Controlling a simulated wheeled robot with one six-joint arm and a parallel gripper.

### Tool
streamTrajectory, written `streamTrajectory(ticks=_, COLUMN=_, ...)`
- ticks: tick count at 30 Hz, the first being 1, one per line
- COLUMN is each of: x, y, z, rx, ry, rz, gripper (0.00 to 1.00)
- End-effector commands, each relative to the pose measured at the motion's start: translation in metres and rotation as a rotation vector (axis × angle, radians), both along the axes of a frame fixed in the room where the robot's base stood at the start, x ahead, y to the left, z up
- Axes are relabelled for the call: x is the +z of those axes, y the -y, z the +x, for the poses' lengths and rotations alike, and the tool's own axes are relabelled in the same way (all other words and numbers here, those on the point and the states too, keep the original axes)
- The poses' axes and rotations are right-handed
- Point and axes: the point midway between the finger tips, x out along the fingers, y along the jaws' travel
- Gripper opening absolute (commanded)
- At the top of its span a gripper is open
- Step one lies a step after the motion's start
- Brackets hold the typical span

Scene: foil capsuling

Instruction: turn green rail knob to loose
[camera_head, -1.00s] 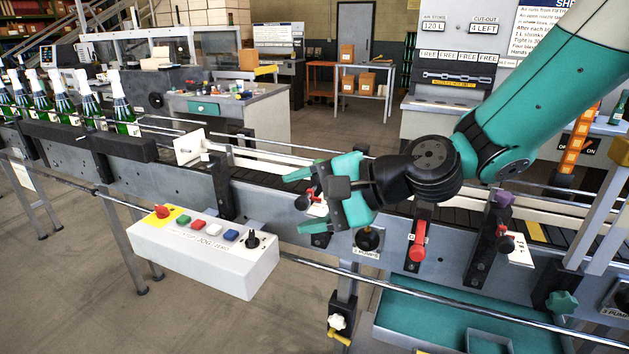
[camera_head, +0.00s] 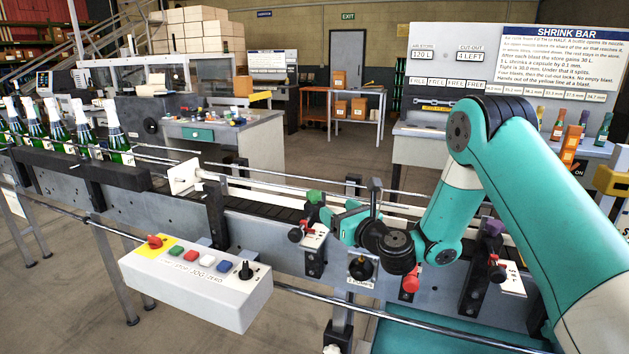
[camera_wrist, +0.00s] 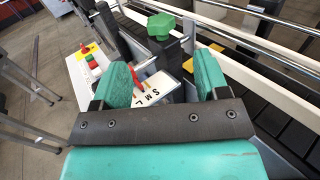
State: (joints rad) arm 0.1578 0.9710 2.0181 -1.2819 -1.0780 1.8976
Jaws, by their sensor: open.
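The green rail knob (camera_head: 315,197) sits on top of a dark bracket at the conveyor's near side. In the wrist view the green knob (camera_wrist: 161,26) shows beyond my fingertips, near the top middle. Below it is a white plate (camera_wrist: 158,89) lettered S, M, L with a red pointer (camera_wrist: 138,76). My gripper (camera_head: 336,215) is just right of the knob in the head view. In the wrist view my gripper (camera_wrist: 163,75) has its two teal fingers spread wide with nothing gripped. The knob looks apart from both fingers.
A control box (camera_head: 200,283) with coloured buttons stands front left. A black pump knob (camera_head: 361,268) and a red knob (camera_head: 411,282) lie below my arm. A purple knob (camera_head: 492,227) is farther right. Green bottles (camera_head: 85,134) stand on the conveyor at left.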

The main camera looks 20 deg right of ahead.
Motion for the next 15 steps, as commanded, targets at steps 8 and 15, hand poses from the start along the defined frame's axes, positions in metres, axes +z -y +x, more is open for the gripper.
streamTrajectory(ticks=8, x=0.007, y=-0.020, z=0.054, rx=0.004, ry=0.003, rz=-0.004, gripper=0.68)
streamTrajectory(ticks=15, x=0.002, y=-0.031, z=0.091, rx=0.005, ry=0.002, rz=-0.005, gripper=0.68)
